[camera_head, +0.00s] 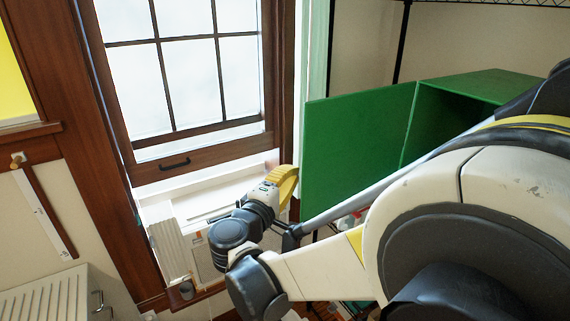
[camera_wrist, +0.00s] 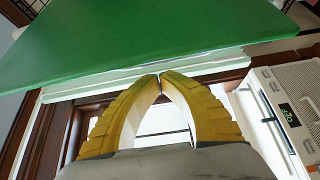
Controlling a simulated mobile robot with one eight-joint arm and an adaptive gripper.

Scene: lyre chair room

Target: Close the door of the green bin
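The green bin (camera_head: 482,84) stands at the right in the head view, its front partly hidden by my arm. Its door (camera_head: 355,140) is swung open to the left, showing a dark interior. My gripper (camera_head: 290,176) is just left of the door's lower left edge. In the wrist view the two yellow fingers meet at their tips (camera_wrist: 159,77), with nothing seen between them. The green door (camera_wrist: 150,35) spans the top of the wrist view, beyond the fingertips. I cannot tell whether they touch it.
A wood-framed window (camera_head: 185,70) is behind and left of my gripper, above a white sill. A white appliance with a display (camera_wrist: 285,110) is at the right in the wrist view. A black wire rack (camera_head: 402,40) stands behind the bin. A pale cabinet (camera_head: 50,295) is at lower left.

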